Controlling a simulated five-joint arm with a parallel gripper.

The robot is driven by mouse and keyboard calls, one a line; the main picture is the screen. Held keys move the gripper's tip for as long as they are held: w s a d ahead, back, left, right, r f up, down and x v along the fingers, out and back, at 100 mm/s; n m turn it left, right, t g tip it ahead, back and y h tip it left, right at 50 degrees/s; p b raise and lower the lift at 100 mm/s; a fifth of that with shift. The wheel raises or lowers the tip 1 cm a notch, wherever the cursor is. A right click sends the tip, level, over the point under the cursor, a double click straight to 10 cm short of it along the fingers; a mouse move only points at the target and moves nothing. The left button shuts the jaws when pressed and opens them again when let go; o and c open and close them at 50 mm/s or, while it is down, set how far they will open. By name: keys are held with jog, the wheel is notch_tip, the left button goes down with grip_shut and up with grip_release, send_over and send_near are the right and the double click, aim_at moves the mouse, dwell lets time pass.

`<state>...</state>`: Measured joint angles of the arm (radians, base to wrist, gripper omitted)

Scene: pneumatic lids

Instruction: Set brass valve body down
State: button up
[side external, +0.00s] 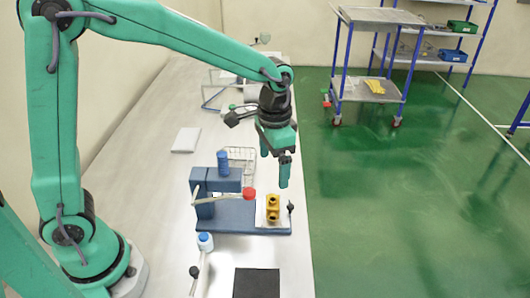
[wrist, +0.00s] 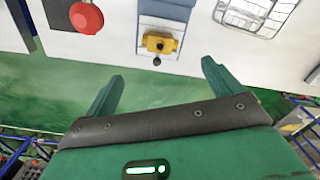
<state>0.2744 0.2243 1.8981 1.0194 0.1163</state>
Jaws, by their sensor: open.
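The brass valve body (side external: 272,207) is a yellow fitting standing on the pale plate of a blue fixture (side external: 245,217). In the wrist view, the valve body (wrist: 158,42) shows beyond and between my fingertips, with a dark knob beside it. My gripper (side external: 276,172) is open and empty, above the valve body and apart from it. Both green fingers of my gripper (wrist: 162,69) are spread wide in the wrist view. Nothing hides the valve body in either view.
A red knob (side external: 248,193) and a pale lever belong to the fixture, left of the valve body. A wire basket (side external: 240,156) stands behind. A blue-capped bottle (side external: 205,241) and a black square pad (side external: 256,284) are in front. The bench's right edge is close by.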

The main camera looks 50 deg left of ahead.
jog(key=s+a+r+n+t, duration=0.2)
jog(key=s+a+r, duration=0.2)
jog(key=s, duration=0.4)
jog(key=s+a+r+n+t, duration=0.2)
jog(key=s+a+r+t, duration=0.1)
jog(key=s+a, duration=0.4)
jog(key=shift+s+r+t, duration=0.3)
jog(key=shift+s+r, duration=0.6)
jog(key=shift+s, duration=0.05)
